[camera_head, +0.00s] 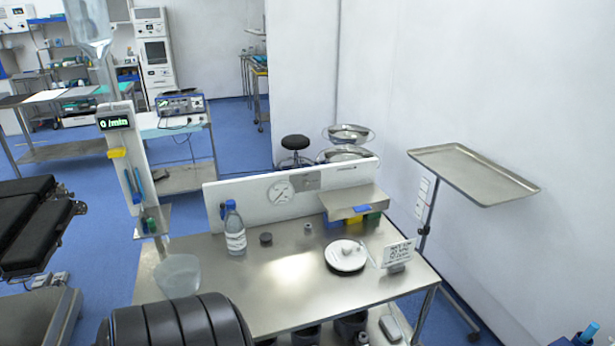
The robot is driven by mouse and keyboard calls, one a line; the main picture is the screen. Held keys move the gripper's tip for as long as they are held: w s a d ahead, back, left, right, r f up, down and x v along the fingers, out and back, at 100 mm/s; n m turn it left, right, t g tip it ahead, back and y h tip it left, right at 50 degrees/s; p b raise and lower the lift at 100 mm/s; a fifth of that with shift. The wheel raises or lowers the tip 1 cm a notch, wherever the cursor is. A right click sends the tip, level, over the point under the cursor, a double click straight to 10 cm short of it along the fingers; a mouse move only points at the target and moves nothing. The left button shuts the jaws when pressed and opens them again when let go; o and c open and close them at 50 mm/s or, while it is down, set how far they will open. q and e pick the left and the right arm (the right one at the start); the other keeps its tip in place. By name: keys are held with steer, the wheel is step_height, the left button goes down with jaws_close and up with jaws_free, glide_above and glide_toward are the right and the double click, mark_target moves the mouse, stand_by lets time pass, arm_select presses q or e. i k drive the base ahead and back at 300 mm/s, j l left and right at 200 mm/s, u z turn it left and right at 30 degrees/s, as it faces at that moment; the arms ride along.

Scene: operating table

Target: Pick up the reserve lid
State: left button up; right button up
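No part in view is clearly marked as the reserve lid. A small dark grey round cap (266,238) sits on the steel table (270,300), right of a clear bottle (234,228) with a white label and dark blue cap. A smaller grey round piece (307,227) sits farther right, near the back panel. I cannot tell which of these is the reserve lid. A white disc on a dark round base (345,257) stands at the table's right, with a small knob-like piece on top. Neither gripper shows in the head view.
A white back panel (250,205) with a dial closes the table's rear. A steel shelf (353,198) over coloured bins stands at the back right. A printed card (398,253) stands at the right. A clear bag-like vessel (178,275) is at the left edge. The table's front middle is clear.

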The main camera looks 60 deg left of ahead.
mark_target(346, 256)
steer(key=j+u, duration=0.15)
steer(key=u, duration=1.4)
steer(key=i+l, duration=0.05)
steer(key=l, duration=0.05)
